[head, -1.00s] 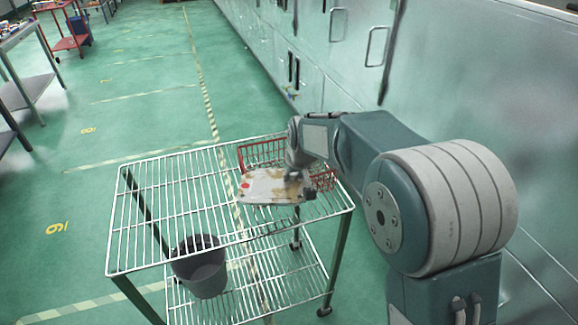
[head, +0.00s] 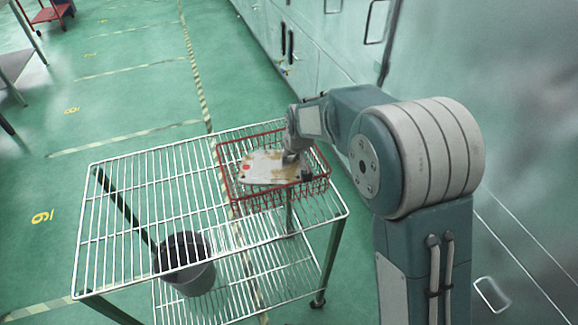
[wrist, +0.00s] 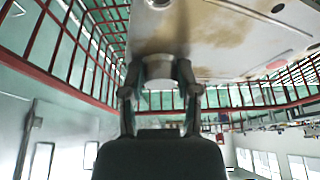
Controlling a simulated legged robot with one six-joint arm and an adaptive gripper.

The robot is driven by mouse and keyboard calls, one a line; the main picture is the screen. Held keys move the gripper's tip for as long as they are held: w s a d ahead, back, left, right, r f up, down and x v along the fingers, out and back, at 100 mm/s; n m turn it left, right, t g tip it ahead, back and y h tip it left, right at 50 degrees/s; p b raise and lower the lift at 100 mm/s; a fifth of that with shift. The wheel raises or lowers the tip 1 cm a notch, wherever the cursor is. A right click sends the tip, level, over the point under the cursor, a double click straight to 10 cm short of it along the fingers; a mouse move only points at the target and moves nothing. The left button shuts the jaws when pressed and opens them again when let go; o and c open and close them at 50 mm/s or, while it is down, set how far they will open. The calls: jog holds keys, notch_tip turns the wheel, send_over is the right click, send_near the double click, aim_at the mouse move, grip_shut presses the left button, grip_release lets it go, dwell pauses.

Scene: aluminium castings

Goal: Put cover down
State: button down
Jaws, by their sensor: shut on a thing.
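The cover (head: 264,168) is a flat pale metal plate with brown stains and a red dot. In the head view it lies level inside the red wire basket (head: 222,172), or just above its floor; I cannot tell whether it touches the bottom. My gripper (head: 291,157) is shut on the cover's right side. In the wrist view the cover (wrist: 235,38) fills the top right and my gripper (wrist: 160,75) is at its edge, with the basket's red rim and mesh (wrist: 70,90) around it. The exact grip contact is partly hidden.
The basket stands on the right end of a wire-shelf cart (head: 140,195). The cart's left part is clear. A dark bucket (head: 187,262) stands on its lower shelf. Large metal cabinets (head: 330,40) line the right side. Green floor lies open to the left.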

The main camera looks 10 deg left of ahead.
aim_at(293, 163)
notch_tip(293, 163, down, 4)
jog(key=shift+f, duration=0.1)
jog(key=shift+c, duration=1.7)
grip_release()
